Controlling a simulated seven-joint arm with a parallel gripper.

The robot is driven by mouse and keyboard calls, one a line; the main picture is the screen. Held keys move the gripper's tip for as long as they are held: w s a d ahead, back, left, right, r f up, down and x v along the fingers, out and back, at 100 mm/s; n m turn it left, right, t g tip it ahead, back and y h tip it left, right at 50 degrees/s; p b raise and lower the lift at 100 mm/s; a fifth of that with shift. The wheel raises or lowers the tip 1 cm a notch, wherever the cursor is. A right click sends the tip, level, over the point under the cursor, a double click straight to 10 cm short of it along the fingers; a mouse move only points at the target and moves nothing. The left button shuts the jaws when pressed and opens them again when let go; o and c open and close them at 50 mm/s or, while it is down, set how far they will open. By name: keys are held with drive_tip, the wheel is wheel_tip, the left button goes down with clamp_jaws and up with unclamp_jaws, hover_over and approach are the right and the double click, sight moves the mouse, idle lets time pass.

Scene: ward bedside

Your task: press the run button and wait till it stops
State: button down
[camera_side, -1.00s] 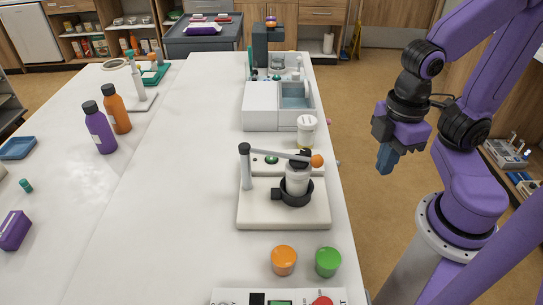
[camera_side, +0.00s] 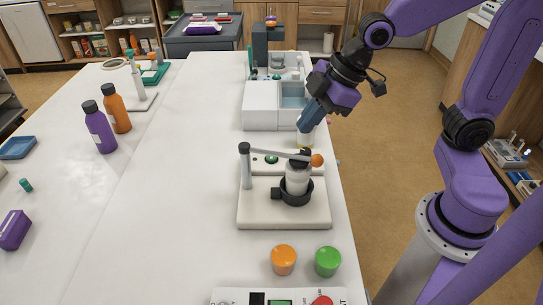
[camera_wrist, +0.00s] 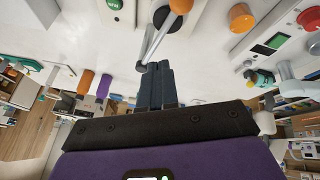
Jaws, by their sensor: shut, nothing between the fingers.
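A round green button (camera_side: 271,159) sits on a pale strip behind the lever stand; a green button also shows at the top of the wrist view (camera_wrist: 115,4). Which control is the run button, I cannot read. A control panel (camera_side: 235,297) at the front edge has a red button (camera_side: 321,300) and a green display (camera_side: 280,302); in the wrist view the panel's red button (camera_wrist: 311,17) is at upper right. My gripper (camera_side: 304,127) is shut and empty, tilted down-left. In the side view its fingertips overlap the jar behind the stand; contact is unclear.
The lever stand (camera_side: 255,215) holds a clear jar under an arm with an orange knob (camera_side: 317,160). An orange cup (camera_side: 284,260) and a green cup (camera_side: 328,262) stand in front. A white machine (camera_side: 262,108) stands behind. The table's middle left is clear.

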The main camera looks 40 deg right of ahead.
drive_tip(key=w+d+t, duration=0.3)
drive_tip(key=w+t, duration=0.1)
drive_tip(key=w, duration=0.8)
drive_tip(key=n, duration=0.1)
hover_over(275, 158)
wheel_tip(275, 158, down, 7)
drive_tip(key=shift+y, duration=0.4)
drive_tip(key=shift+f, duration=4.25)
drive_tip(key=shift+f, duration=0.2)
drive_tip(key=shift+f, duration=0.25)
